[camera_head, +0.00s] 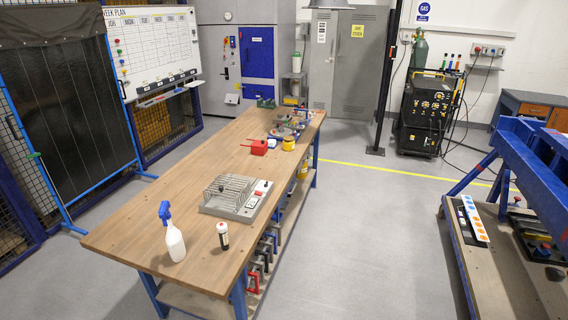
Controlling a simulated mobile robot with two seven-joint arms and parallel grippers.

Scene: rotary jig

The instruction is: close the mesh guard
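No part of my grippers shows in the head view. Wire mesh panels (152,124) in blue frames stand along the left wall, partly hidden behind a dark curtain (68,105) on a blue stand.
A spray bottle (174,240) and a white-and-black cylinder (223,236) stand on the near bench. A blue frame (530,160) stands at right. Grey floor (370,240) between is clear.

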